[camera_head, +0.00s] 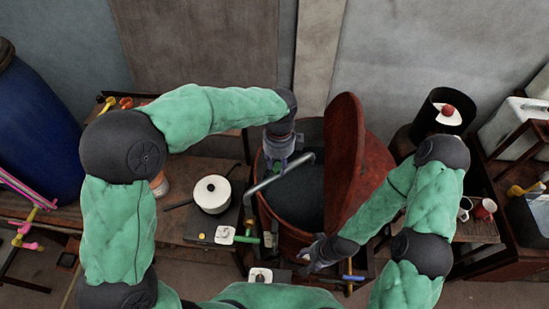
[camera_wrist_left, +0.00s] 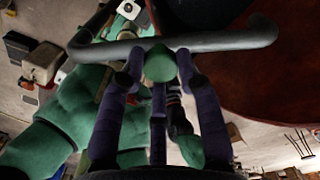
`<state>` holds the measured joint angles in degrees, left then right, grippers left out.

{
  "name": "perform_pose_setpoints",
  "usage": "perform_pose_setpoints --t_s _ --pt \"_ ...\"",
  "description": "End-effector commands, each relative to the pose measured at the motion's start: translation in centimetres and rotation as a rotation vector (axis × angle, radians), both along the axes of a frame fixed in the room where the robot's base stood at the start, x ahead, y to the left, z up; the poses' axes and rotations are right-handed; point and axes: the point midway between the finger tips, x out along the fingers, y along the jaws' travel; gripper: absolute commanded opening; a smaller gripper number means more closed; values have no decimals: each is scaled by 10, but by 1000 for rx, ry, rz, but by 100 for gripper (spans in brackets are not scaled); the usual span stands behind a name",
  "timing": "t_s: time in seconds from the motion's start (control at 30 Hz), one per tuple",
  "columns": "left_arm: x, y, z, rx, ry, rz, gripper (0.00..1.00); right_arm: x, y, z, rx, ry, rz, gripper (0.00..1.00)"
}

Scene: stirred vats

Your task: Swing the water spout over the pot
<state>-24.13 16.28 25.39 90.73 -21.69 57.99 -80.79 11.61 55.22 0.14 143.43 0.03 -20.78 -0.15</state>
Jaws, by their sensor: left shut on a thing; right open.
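The water spout (camera_head: 268,182) is a bent grey pipe rising from the vat's left side, its arm reaching over the opening of the large red vat (camera_head: 275,222). My left gripper (camera_head: 281,160) is above the vat and shut on the spout. In the left wrist view the spout (camera_wrist_left: 220,41) crosses at the fingertips of the left gripper (camera_wrist_left: 160,62), with a rounded green part between them. My right gripper (camera_head: 318,254) is open at the vat's front right rim. A small pot with a white lid (camera_head: 212,192) stands left of the vat.
The vat's red lid (camera_head: 345,150) stands upright on its right side. Green piping (camera_head: 247,238) is at its lower left. A black canister (camera_head: 438,115) and red cup (camera_head: 486,208) are on the right. A blue barrel (camera_head: 35,130) stands far left.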

Motion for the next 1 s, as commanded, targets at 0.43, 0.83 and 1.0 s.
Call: perform_pose_setpoints --t_s 0.43,0.83,1.0 --pt "-4 -3 -1 -1 0 -39 0 0 0 1 0 0 0 51" --pt "-4 -3 -1 -1 0 -38 58 0 0 1 0 0 0 51" --pt "-4 -3 0 -1 0 -38 58 0 0 1 0 0 0 51"
